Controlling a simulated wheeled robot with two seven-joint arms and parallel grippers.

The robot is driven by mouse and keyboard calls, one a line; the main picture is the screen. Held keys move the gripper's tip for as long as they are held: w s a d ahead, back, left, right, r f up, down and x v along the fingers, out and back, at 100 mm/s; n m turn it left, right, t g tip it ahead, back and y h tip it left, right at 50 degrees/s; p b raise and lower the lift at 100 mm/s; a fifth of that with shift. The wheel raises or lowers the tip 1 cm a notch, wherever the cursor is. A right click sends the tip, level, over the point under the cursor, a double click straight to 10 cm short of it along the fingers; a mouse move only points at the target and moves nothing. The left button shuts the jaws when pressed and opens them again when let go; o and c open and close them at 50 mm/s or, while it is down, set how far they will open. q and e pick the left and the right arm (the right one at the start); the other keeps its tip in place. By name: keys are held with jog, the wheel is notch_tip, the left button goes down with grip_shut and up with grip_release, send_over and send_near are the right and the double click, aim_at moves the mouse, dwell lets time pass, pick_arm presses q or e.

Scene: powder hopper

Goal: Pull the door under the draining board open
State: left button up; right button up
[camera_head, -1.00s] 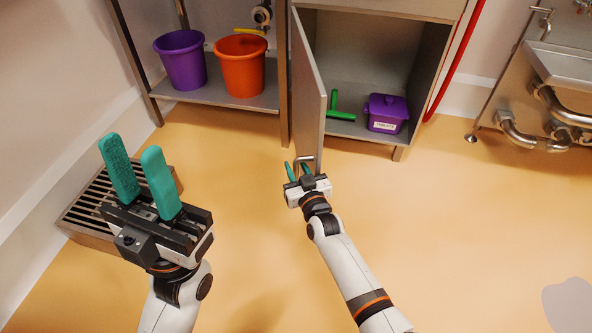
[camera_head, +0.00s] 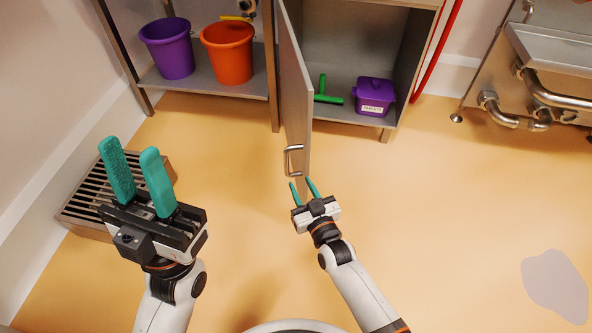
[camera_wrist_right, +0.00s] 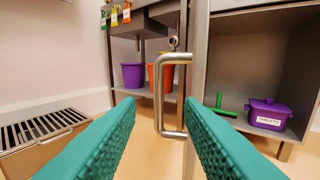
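The grey cabinet door (camera_head: 295,95) stands swung open, seen nearly edge-on, with the cupboard interior (camera_head: 355,50) visible to its right. Its metal bar handle (camera_head: 291,161) is near the door's lower free edge. My right gripper (camera_head: 304,187) is open and empty, just below and in front of the handle, apart from it. In the right wrist view the handle (camera_wrist_right: 164,95) appears between the two spread green fingers, beyond their tips. My left gripper (camera_head: 134,168) is open and empty at the left, over the floor grate.
A purple lidded box (camera_head: 374,95) and a green squeegee-like tool (camera_head: 326,92) are inside the cupboard. Purple (camera_head: 167,48) and orange (camera_head: 229,52) buckets stand on the left shelf. A slatted metal grate (camera_head: 90,195) is at left. Floor between the arms is clear.

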jog(key=shift+s+d, duration=0.15)
jog(key=shift+s, duration=0.25)
